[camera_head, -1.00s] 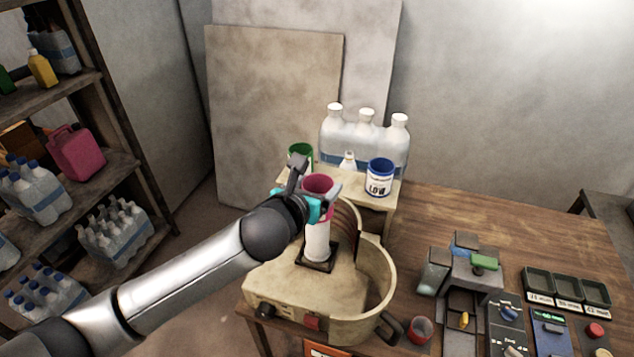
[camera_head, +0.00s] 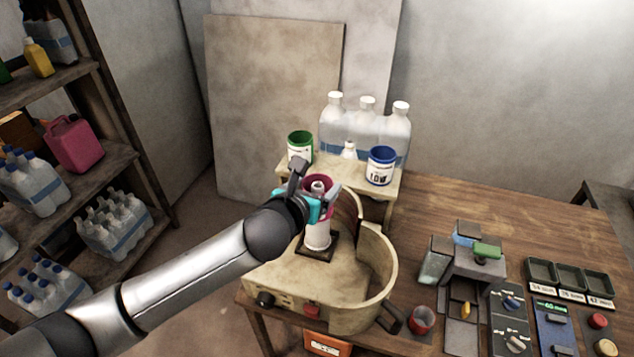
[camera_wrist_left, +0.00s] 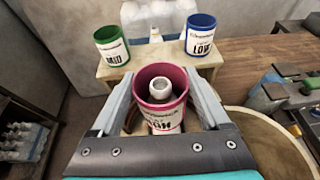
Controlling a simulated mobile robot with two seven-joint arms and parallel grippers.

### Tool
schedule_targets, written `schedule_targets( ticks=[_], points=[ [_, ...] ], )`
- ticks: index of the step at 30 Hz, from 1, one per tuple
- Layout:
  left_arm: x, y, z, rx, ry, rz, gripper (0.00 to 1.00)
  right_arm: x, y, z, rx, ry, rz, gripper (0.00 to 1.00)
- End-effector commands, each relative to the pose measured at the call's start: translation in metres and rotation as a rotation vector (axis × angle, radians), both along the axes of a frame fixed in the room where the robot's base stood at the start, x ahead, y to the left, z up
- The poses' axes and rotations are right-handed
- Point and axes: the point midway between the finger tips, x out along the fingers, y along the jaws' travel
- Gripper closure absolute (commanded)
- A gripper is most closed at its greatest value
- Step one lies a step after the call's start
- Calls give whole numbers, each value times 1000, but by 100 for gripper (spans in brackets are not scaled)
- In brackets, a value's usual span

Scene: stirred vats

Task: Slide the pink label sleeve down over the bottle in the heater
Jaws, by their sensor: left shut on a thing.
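The pink label sleeve (camera_head: 318,182) is around the upper part of the white bottle (camera_head: 317,236). The bottle stands upright on a dark square base in the round beige heater (camera_head: 375,262). In the left wrist view the bottle's neck (camera_wrist_left: 163,90) shows inside the open top of the sleeve (camera_wrist_left: 161,109), whose front reads HIGH. My left gripper (camera_head: 312,203) is shut on the sleeve, one finger on each side. The bottle's lower body shows below the sleeve. My right gripper is not in view.
A green sleeve (camera_head: 301,147) and a blue sleeve (camera_head: 381,165) stand on a small raised shelf behind the heater, with large bottles (camera_head: 366,125) behind them. A red cup (camera_head: 421,320), control panels and dark trays (camera_head: 570,279) lie to the right.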

Motion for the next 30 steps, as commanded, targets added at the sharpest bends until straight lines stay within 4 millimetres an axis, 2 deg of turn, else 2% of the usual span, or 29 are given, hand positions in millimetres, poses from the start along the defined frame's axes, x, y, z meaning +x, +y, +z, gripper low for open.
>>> schedule_targets(
  ticks=[30],
  points=[
    [0,0,-37,1,0,-1,39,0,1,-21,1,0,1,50]
  ],
)
